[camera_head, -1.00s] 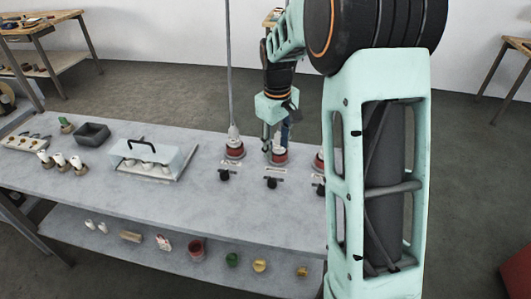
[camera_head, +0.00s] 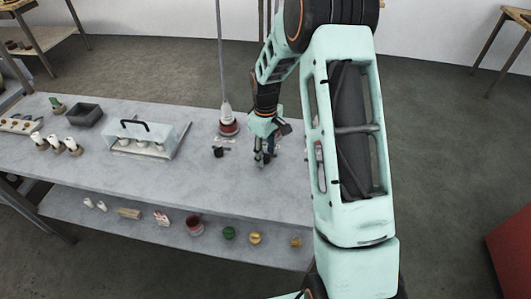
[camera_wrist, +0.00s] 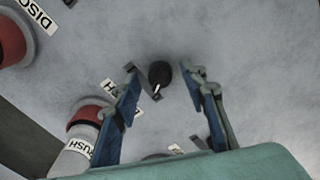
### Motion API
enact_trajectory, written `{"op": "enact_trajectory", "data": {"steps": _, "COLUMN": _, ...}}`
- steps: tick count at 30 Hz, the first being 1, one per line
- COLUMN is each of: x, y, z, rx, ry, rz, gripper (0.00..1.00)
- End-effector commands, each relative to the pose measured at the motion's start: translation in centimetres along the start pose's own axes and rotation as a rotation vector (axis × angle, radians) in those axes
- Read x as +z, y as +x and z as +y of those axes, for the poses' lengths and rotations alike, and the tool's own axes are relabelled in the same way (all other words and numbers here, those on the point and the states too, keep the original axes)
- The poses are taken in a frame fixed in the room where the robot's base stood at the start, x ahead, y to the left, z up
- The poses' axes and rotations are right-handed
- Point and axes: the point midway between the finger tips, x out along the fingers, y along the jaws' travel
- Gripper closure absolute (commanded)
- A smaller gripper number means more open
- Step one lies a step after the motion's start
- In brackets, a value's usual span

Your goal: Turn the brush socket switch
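A black switch knob (camera_wrist: 160,74) with a light pointer mark stands on the grey panel in the wrist view, between and slightly beyond the fingertips. A label ending in "H" lies beside it, partly behind the left finger. A red-and-white socket (camera_wrist: 88,113) at lower left bears a label reading about "RUSH", partly cut off. My gripper (camera_wrist: 161,70) is open, one blue-backed finger on each side of the knob; contact does not show. In the head view my gripper (camera_head: 262,161) is low over the bench, hiding the knob and middle socket.
On the bench (camera_head: 100,185), a left socket (camera_head: 228,127) holds a tall rod, with another black switch (camera_head: 218,152) before it. A clear-covered box (camera_head: 145,138) with a black handle, white-topped pieces and a dark tray (camera_head: 84,115) stand left. The front bench top is clear.

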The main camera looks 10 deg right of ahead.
Motion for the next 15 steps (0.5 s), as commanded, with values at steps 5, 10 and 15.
{"op": "enact_trajectory", "data": {"steps": 5, "x": 0.02, "y": 0.49, "z": -0.02, "rx": 0.0, "ry": 0.0, "rz": 0.0, "gripper": 0.6}}
{"op": "enact_trajectory", "data": {"steps": 10, "x": 0.02, "y": 0.47, "z": -0.01, "rx": 0.0, "ry": 0.0, "rz": 0.0, "gripper": 0.6}}
{"op": "enact_trajectory", "data": {"steps": 15, "x": 0.02, "y": 0.45, "z": -0.01, "rx": 0.0, "ry": 0.001, "rz": 0.0, "gripper": 0.79}}
